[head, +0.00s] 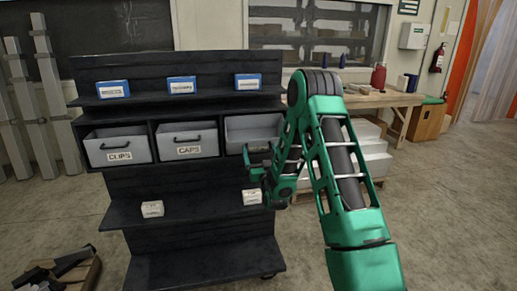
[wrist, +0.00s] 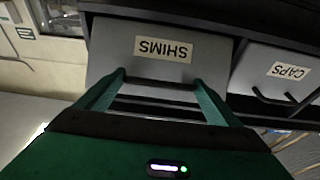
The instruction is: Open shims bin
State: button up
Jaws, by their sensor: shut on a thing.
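The shims bin is a light grey bin in the right bay of the black rack's bin row. It shows in the head view (head: 252,128), partly hidden by my green arm. In the wrist view its front (wrist: 115,55) carries an upside-down SHIMS label (wrist: 163,48). My gripper (head: 256,160) is at the front of this bin. In the wrist view its fingers (wrist: 160,85) reach the dark handle below the label and are shut on it. I cannot tell clearly how far the bin is out.
The clips bin (head: 118,146) and caps bin (head: 187,141) sit to the left in the same row. Blue boxes (head: 181,86) stand on the shelf above, white boxes (head: 152,209) below. A wooden workbench (head: 400,101) stands behind right.

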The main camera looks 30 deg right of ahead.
jog(key=shift+s+a+f, duration=0.1)
jog(key=shift+s+f, duration=0.1)
jog(key=shift+f, duration=0.5)
jog(key=shift+s+a+f, duration=0.1)
jog(key=shift+s+f, duration=0.05)
jog(key=shift+f, duration=0.5)
jog(key=o, duration=1.4)
jog(key=shift+w, duration=0.1)
jog(key=shift+c, duration=0.2)
jog(key=shift+d, duration=0.1)
jog(key=v, duration=1)
jog(key=shift+s, duration=0.4)
jog(key=shift+w, duration=0.15)
